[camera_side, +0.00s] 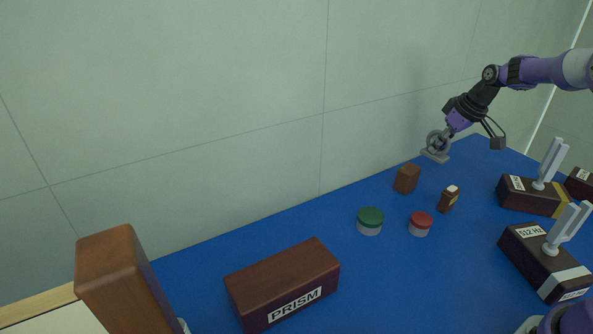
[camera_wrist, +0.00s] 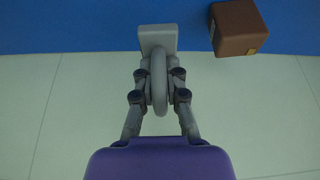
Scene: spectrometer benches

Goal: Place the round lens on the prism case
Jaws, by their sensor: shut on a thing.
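The round lens (camera_side: 435,155) is a grey ring on a small flat grey base, at the far back edge of the blue table in the side view. My gripper (camera_side: 443,139) is shut on its ring. In the wrist view the ring of the lens (camera_wrist: 159,72) stands edge-on between my two fingertips (camera_wrist: 159,97), with the base beyond. Whether the base touches the table is hard to tell. The prism case (camera_side: 283,274) is a dark brown box with a white PRISM label, at the front centre-left in the side view, far from my gripper. Its top is bare.
Between lens and case stand a brown block (camera_side: 407,179), also in the wrist view (camera_wrist: 238,27), a small brown bottle (camera_side: 449,199), a green-lidded jar (camera_side: 370,221) and a red-lidded jar (camera_side: 420,224). Tuning-fork boxes (camera_side: 541,260) are at right. A tall wooden piece (camera_side: 118,277) rises front left.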

